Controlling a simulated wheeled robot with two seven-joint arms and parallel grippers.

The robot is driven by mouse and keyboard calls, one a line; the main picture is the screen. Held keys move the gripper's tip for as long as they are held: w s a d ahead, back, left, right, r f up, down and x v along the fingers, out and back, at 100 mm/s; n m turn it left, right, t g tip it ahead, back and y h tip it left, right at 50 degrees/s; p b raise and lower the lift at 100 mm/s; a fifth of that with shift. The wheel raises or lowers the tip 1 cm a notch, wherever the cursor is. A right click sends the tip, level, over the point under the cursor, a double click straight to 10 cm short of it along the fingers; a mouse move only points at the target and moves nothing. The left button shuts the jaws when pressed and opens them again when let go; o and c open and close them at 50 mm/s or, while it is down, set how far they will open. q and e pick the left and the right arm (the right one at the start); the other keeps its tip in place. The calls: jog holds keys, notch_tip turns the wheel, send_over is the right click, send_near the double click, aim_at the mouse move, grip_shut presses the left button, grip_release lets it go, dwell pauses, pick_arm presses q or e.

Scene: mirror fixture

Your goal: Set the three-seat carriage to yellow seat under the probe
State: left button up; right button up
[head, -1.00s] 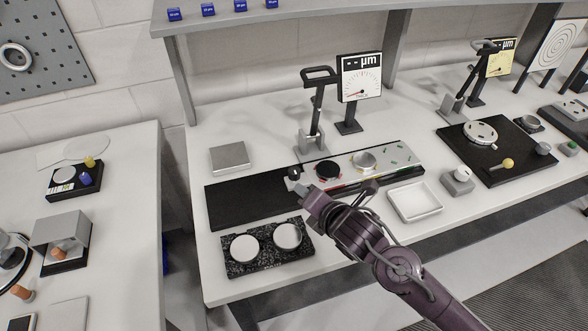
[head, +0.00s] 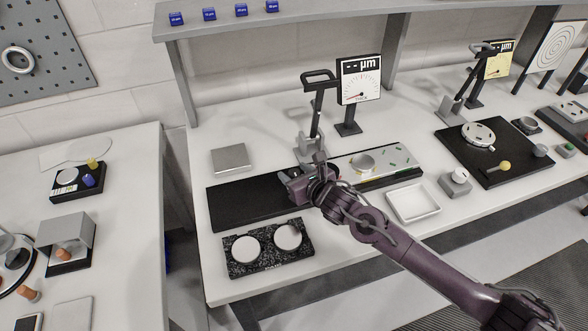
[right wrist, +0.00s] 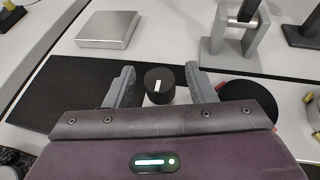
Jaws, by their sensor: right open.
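The three-seat carriage (head: 388,163) is a light strip on the long black track (head: 245,203). A metal disc (head: 363,162) sits on its middle part, and small green pieces lie toward its right end. The probe stand (head: 311,140) rises behind the track. My right gripper (right wrist: 161,84) is open, with its fingers on either side of a black knob (right wrist: 160,88) with a white mark. Contact cannot be told. My left gripper is not in view.
A dial display (head: 359,80) stands behind the track. A metal plate (head: 231,158) lies behind its left part. A granite block with two discs (head: 268,262) is in front, and a white tray (head: 413,202) is at right. The track's left part is bare.

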jog(key=shift+w+a+f, duration=0.15)
jog(key=shift+w+a, duration=0.05)
jog(key=shift+w, duration=0.15)
grip_shut()
jog(key=s+a+b, duration=0.1)
jog(key=a, duration=0.2)
jog(key=s+a+b, duration=0.1)
jog(key=a+b, duration=0.1)
jog(key=a, duration=0.2)
jog(key=s+a+b, duration=0.1)
jog(key=a+b, duration=0.1)
jog(key=a, duration=0.2)
jog(key=shift+s+f, duration=0.1)
jog(key=shift+s, duration=0.2)
jog(key=shift+d, duration=0.3)
grip_release()
